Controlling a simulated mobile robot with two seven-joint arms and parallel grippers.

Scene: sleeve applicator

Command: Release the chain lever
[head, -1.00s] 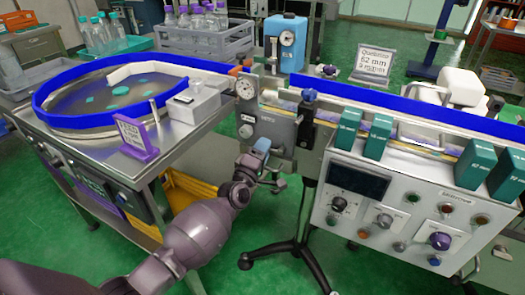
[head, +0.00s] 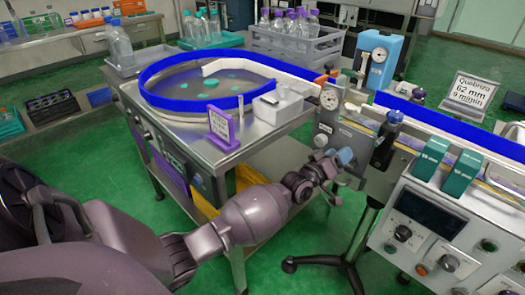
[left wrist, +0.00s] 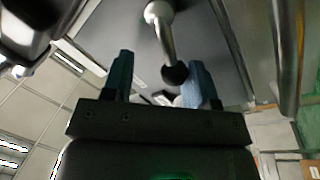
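My left gripper (head: 333,160) is at the front of the grey machine housing (head: 345,135), below the round dial gauge (head: 330,97). In the left wrist view, its two blue-green fingers stand apart (left wrist: 160,78). A metal lever with a black ball knob (left wrist: 174,72) reaches down between the fingers, with its knob closer to the right finger. Whether either finger touches it cannot be told. I cannot clearly make out this lever in the head view, where the gripper and wrist crowd that spot. My right gripper is not in view.
A blue-rimmed round turntable (head: 205,85) stands on a steel table at the left. A control box (head: 430,225) with knobs and green blocks is at the right. A dark clamp with a blue knob (head: 394,116) is right of my gripper.

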